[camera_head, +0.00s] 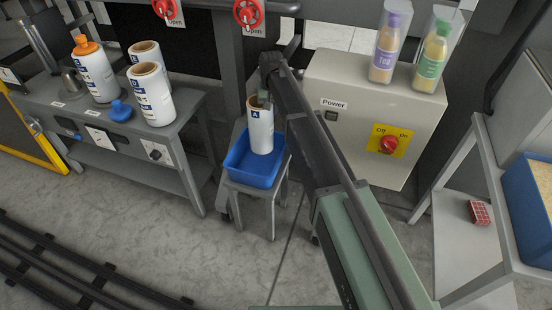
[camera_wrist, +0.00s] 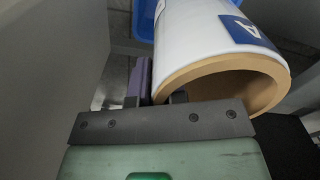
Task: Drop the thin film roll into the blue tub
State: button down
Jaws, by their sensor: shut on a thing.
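The white film roll (camera_head: 260,130) with a blue "A" label is upright, held by its top rim. It appears over the blue tub (camera_head: 246,176), which sits on a small grey stand; whether its lower end touches the tub floor I cannot tell. My gripper (camera_head: 264,97) is shut on the roll's rim. In the wrist view the roll (camera_wrist: 215,40) shows its brown core edge at the gripper (camera_wrist: 162,96), with part of the blue tub (camera_wrist: 143,22) behind it.
A grey bench (camera_head: 187,111) at left holds white rolls, one with an orange cap (camera_head: 92,72), and a blue knob. A power cabinet (camera_head: 335,75) with two bottles on top stands right of the tub. A shelf with a blue bin (camera_head: 530,195) is at far right.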

aim_at(272, 121)
jog(key=shift+a+f+b, duration=0.1)
jog(key=shift+f+b, duration=3.05)
jog(key=shift+r, duration=0.1)
jog(key=c, duration=1.1)
grip_release()
notch_tip(272, 121, up, 11)
jog(key=p, duration=1.1)
jog(key=shift+r, duration=0.15)
jog(key=shift+f, duration=0.2)
jog(key=shift+a, duration=0.1)
